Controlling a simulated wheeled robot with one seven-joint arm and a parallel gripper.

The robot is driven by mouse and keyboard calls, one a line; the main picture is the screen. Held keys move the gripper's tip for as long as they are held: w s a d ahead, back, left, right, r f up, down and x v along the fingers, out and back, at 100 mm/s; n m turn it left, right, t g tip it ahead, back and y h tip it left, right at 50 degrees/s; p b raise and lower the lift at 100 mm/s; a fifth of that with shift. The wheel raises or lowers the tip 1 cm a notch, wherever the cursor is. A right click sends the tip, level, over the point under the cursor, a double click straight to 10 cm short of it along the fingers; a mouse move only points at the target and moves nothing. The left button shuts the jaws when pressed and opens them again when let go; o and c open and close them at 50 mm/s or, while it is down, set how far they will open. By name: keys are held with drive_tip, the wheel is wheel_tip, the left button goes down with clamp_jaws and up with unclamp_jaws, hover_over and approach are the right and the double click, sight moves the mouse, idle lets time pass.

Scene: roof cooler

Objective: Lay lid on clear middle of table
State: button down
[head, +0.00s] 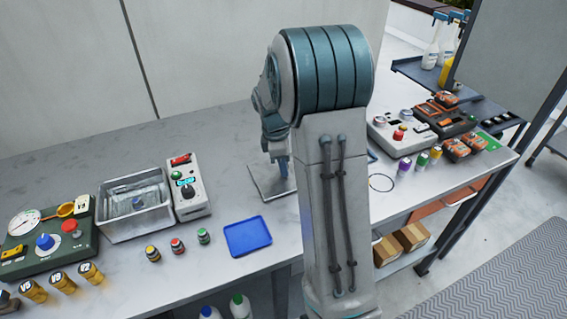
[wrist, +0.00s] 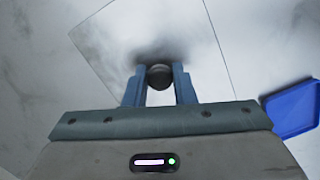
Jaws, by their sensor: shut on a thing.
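The lid is a flat grey square plate with a small dark round knob. In the head view the lid (head: 266,183) is at the middle of the grey table (head: 225,185), partly hidden by my arm. In the wrist view the lid (wrist: 180,28) spreads out flat beyond my fingers. My gripper (wrist: 160,75) is shut on the knob, one blue finger on each side. In the head view my gripper (head: 282,163) is largely hidden by my arm. The lid looks level and close to the tabletop; I cannot tell whether it touches.
A blue tray (head: 248,237) lies in front of the lid. An open metal bin (head: 137,222) and a grey control box (head: 189,200) stand to the left, with several small jars near the front. Devices and a loop (head: 381,182) are to the right.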

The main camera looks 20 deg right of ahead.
sight(278, 173)
drive_tip(key=shift+f, duration=0.1)
drive_tip(key=c, duration=1.2)
unclamp_jaws()
wheel_tip(278, 173, up, 11)
drive_tip(key=a, duration=0.1)
drive_tip(key=s+a+m+t, duration=0.1)
drive_tip(key=s+a+m, duration=0.2)
drive_tip(key=s, duration=0.4)
drive_tip(key=s+a+m+t+y, duration=0.1)
drive_tip(key=s+a+m, duration=0.2)
drive_tip(key=s+m, duration=0.3)
drive_tip(key=s+a+m+t, duration=0.1)
drive_tip(key=s+a+m, duration=0.3)
drive_tip(key=s, duration=0.5)
drive_tip(key=shift+f+m+t+y, duration=0.3)
